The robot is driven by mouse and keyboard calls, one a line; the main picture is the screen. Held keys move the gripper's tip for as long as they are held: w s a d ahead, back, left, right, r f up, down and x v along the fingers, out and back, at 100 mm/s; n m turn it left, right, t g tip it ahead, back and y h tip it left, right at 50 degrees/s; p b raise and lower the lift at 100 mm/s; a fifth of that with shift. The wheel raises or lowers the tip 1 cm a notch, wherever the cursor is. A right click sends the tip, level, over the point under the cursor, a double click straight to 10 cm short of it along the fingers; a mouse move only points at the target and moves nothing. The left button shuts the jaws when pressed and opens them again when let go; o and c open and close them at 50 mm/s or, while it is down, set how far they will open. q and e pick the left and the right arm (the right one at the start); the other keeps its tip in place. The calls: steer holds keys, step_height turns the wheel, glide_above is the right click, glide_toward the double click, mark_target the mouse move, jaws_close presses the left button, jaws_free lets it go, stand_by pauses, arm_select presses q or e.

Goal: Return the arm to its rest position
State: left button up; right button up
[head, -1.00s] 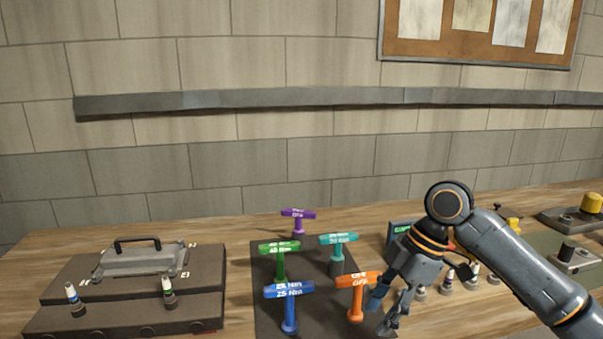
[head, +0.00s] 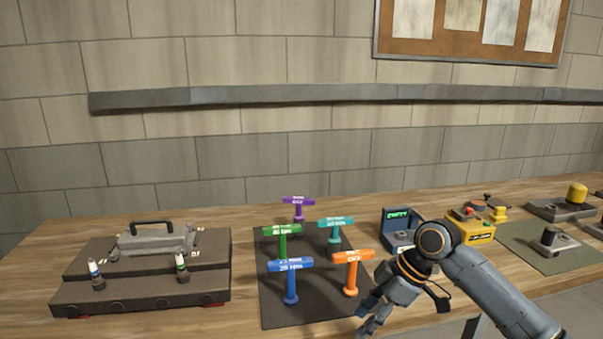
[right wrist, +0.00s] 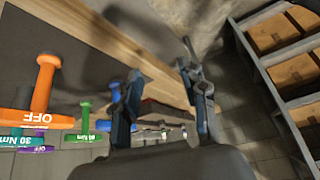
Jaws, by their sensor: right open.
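My right gripper (head: 369,318) is open and empty in the head view, low at the bench's front edge, right of the orange T-handle tool (head: 350,273). In the right wrist view its two fingers (right wrist: 160,90) stand apart with nothing between them. The orange tool also shows at the left of the right wrist view (right wrist: 43,88). My right arm comes in from the lower right of the head view. My left gripper is not in view.
Blue (head: 290,283), green (head: 283,243), teal (head: 335,230) and purple (head: 298,209) T-handle tools stand on a dark mat (head: 310,311). A stepped dark block (head: 140,293) is at left. A small display box (head: 398,232) and a yellow box (head: 471,231) stand behind my right arm.

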steer(key=w+d+f+m+t+h, duration=0.15)
steer(key=f+m, duration=0.25)
steer(key=f, duration=1)
steer(key=d+f+m+t, duration=0.1)
steer(key=d+f+m, duration=0.3)
steer(key=f, duration=1.1)
steer(key=s+d+f+m+h, duration=0.1)
steer(key=s+d+f+m, duration=0.15)
steer(key=s+f, duration=0.55)
steer(key=s+d+f+m+h, duration=0.2)
steer(key=s+f, duration=0.5)
steer(key=f, duration=0.4)
steer(key=s+f, duration=0.4)
steer(key=s, duration=0.8)
steer(key=s+f+m+g+h, duration=0.1)
steer(key=s+f, duration=0.4)
steer(key=s, duration=0.7)
steer(key=s+f+g, duration=0.1)
steer(key=s+f, duration=0.3)
steer(key=s, duration=0.8)
steer(key=shift+d+f, duration=0.3)
